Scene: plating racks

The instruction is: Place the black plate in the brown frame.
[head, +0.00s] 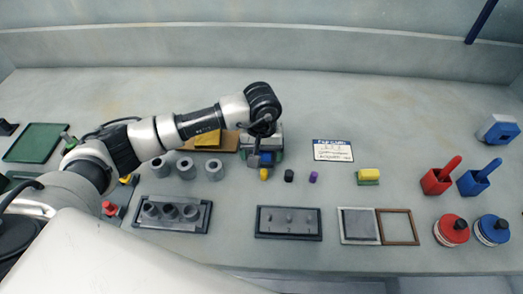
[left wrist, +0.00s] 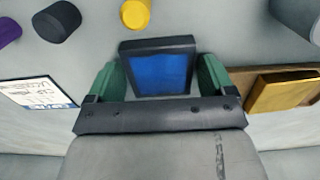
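The brown frame (head: 398,227) lies empty at the front right of the table. Beside it, on its left, a light frame (head: 343,228) holds a dark grey plate (head: 360,224), the nearest match I see to the black plate. My left gripper (head: 264,152) is far from both, at the table's middle, pointing down. In the left wrist view its green fingers (left wrist: 162,82) stand apart on either side of a dark-rimmed blue block (left wrist: 160,72). I see small gaps beside the block. The right gripper is out of view.
Yellow (head: 264,174), black (head: 289,175) and purple (head: 313,177) pegs stand near the left gripper. A grey rack (head: 288,235) lies left of the frames. A yellow-green sponge (head: 368,176) lies behind them. Red (head: 451,230) and blue (head: 492,230) pots stand at right.

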